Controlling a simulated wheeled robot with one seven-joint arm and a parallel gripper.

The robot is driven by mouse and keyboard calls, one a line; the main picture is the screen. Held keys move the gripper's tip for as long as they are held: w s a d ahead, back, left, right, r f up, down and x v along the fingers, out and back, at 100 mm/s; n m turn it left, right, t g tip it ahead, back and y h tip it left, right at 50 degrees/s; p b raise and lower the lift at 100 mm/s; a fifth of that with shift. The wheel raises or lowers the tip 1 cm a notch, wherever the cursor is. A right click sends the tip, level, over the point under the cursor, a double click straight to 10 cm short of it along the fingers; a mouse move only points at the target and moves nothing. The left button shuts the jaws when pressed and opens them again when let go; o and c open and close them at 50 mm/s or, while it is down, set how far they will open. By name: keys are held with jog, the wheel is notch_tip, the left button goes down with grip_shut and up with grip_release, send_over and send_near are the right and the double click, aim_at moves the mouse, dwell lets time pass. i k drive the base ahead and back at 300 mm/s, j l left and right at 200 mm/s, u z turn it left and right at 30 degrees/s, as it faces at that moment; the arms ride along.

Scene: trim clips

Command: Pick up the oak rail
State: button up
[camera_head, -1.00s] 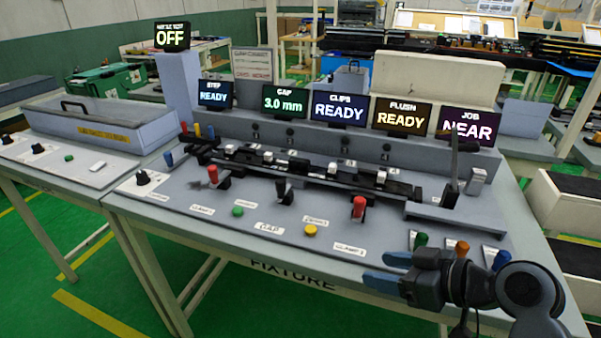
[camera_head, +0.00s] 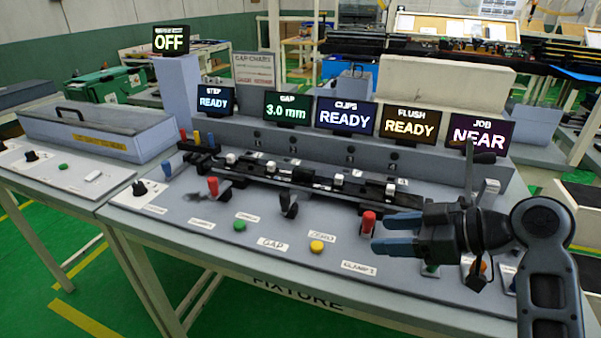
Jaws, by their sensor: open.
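I cannot make out an oak rail for certain in the head view. My gripper (camera_head: 392,233) is at the right front of the fixture bench (camera_head: 190,238). Its two blue fingers point left and are apart, with nothing seen between them. The fingers appear just below the right red-topped lever (camera_head: 368,220) in the picture; I cannot tell how far above the panel they are. A long black strip with white clips (camera_head: 310,176) lies along the fixture behind the levers. My gripper and arm hide the panel's right end.
Lit screens stand behind the fixture, including the JOB screen (camera_head: 478,133) reading NEAR. Racks with dark lengths (camera_head: 440,50) are at the back right.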

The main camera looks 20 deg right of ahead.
aim_at(300, 178)
jog(key=i, duration=0.85)
